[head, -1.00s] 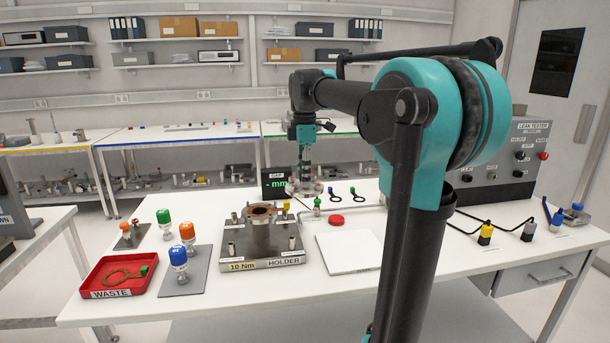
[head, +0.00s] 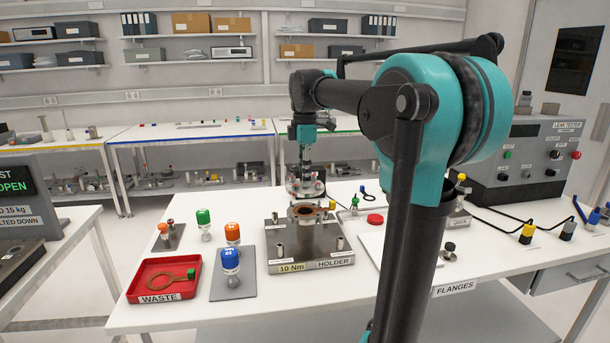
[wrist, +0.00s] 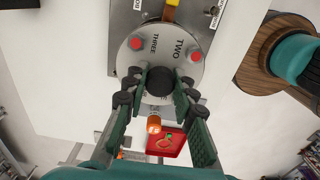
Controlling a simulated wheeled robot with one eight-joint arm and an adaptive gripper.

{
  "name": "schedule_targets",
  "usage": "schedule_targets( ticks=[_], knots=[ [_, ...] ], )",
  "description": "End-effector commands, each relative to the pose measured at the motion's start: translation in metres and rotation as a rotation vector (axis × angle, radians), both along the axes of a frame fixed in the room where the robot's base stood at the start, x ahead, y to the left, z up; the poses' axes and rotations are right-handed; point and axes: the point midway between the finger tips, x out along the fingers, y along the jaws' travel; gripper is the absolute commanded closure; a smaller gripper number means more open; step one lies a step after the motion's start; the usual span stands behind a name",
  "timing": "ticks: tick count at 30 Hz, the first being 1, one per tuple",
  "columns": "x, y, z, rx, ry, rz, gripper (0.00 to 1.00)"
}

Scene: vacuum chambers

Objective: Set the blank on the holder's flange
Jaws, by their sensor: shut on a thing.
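The blank (wrist: 143,61) is a round silver disc with red knobs, the words TWO and THREE on its face, and a dark central knob. My gripper (wrist: 160,82) is shut on that knob; in the head view my gripper (head: 306,174) holds the blank (head: 304,188) roughly level. The holder (head: 287,252) is a grey metal block marked 10 Nm. Its flange (head: 307,220) stands up from the middle with a copper-coloured ring (head: 306,211) on top. The blank appears just above and behind the flange. In the wrist view the blank hides the flange.
A red waste tray (head: 137,292) with a ring in it lies at the left. A leak tester (head: 540,160) is at the right. My arm hides some of the bench.

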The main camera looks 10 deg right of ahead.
Motion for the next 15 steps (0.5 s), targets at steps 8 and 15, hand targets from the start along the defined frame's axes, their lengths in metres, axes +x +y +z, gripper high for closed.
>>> schedule_targets(
  ticks=[8, 15],
  knots=[
    [0.0, 0.0, -0.015, 0.0, 0.0, 0.0, 1.0],
    [0.0, 0.0, -0.032, 0.0, 0.0, 0.0, 1.0]
  ],
)
